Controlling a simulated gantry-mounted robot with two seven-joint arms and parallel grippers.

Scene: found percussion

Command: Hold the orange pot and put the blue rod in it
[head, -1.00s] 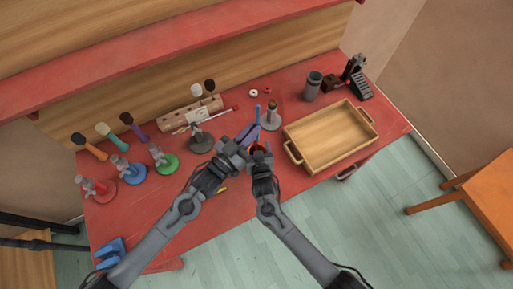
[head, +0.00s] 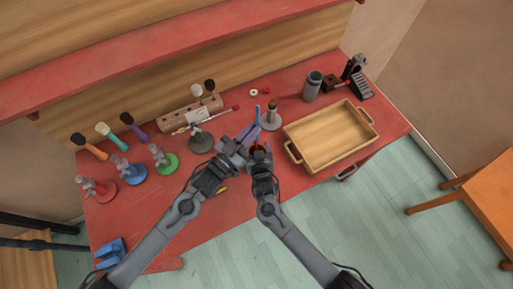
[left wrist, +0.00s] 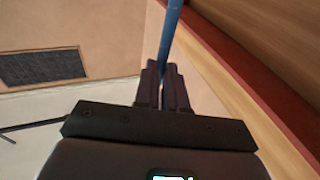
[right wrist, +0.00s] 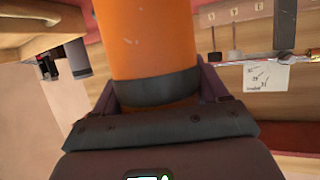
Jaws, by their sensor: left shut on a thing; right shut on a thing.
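My left gripper (head: 252,134) is shut on the blue rod (head: 257,112), which stands up past its fingers. In the left wrist view the blue rod (left wrist: 171,30) runs up from between the closed fingers (left wrist: 165,85). My right gripper (head: 260,147) is just below the left one in the head view. It is shut on the orange pot (right wrist: 148,40), which fills the middle of the right wrist view and has a dark band at its near end. The grippers mostly hide the pot in the head view.
A wooden tray (head: 287,131) lies right of the grippers on the red table (head: 205,215).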

